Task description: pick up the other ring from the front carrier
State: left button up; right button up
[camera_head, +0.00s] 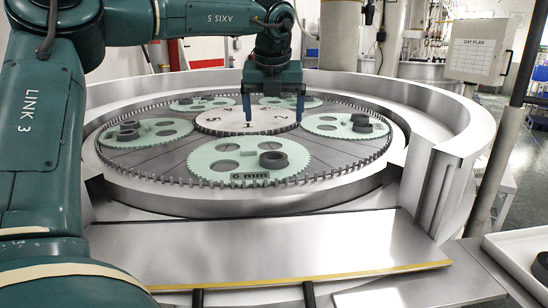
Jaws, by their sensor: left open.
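The front carrier (215,152) is a pale green toothed disc marked "6 mm", lying on the near side of the round machine table. My left gripper (273,112) points down above the lettered centre plate, behind the front carrier. Its two blue fingers are wide apart with nothing between them. My right gripper is not in view.
More green carriers with dark rings lie around the table, such as the left carrier (165,128) and the right carrier (327,122). A raised metal rim (440,110) surrounds the table. A white tray (510,250) at right holds a dark ring (541,266). The metal front ledge (260,245) is bare.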

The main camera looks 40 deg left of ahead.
aim_at(274, 152)
pick_arm(q)
jog(key=p+x, duration=0.1)
jog(key=x, duration=0.7)
jog(key=p+x, duration=0.1)
jog(key=x, duration=0.3)
jog(key=shift+s+f+p, duration=0.25)
jog(key=shift+s+p, duration=0.05)
jog(key=c, duration=1.2)
